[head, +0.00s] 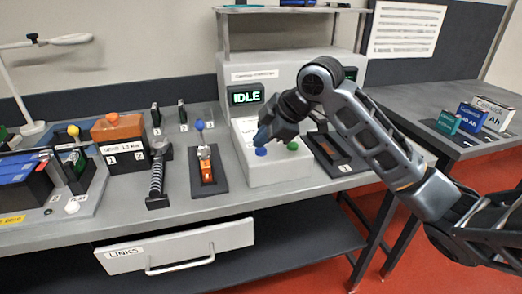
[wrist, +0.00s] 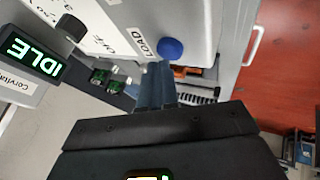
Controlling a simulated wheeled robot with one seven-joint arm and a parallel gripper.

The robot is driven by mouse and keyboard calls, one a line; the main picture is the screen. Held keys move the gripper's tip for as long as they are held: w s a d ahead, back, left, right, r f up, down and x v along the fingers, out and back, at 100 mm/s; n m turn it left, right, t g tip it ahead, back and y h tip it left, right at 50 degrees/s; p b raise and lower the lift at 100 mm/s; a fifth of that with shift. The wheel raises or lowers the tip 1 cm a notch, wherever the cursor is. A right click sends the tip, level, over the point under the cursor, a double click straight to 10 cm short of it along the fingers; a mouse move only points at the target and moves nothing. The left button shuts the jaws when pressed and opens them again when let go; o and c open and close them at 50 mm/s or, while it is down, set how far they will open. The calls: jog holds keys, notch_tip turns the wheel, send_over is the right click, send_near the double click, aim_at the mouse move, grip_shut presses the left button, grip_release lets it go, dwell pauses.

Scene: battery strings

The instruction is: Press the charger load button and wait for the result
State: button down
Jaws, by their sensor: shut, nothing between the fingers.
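The charger (head: 278,172) is a pale grey console on the bench. Its display (head: 245,96) reads IDLE in green, and the display also shows in the wrist view (wrist: 33,57). A blue round button (head: 261,152) sits on its sloped front; in the wrist view the blue button (wrist: 170,48) is beside the label LOAD. A green button (head: 292,146) is to its right in the head view. My gripper (head: 262,138) is shut and empty, its tips just above the blue button. In the wrist view the fingertips (wrist: 157,68) appear close beside the button; contact cannot be told.
A drawer marked LINKS (head: 180,247) is below. Labelled boxes (head: 472,117) stand on the right-hand table.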

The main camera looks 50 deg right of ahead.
aim_at(262, 150)
jog(key=shift+f+b, duration=0.5)
dwell(0.6)
dwell(0.3)
jog(key=shift+r+p, duration=0.6)
jog(key=shift+r, duration=0.3)
jog(key=shift+r, duration=0.1)
jog(key=shift+r+p, duration=1.8)
jog(key=shift+r, duration=0.7)
jog(key=shift+f, duration=0.1)
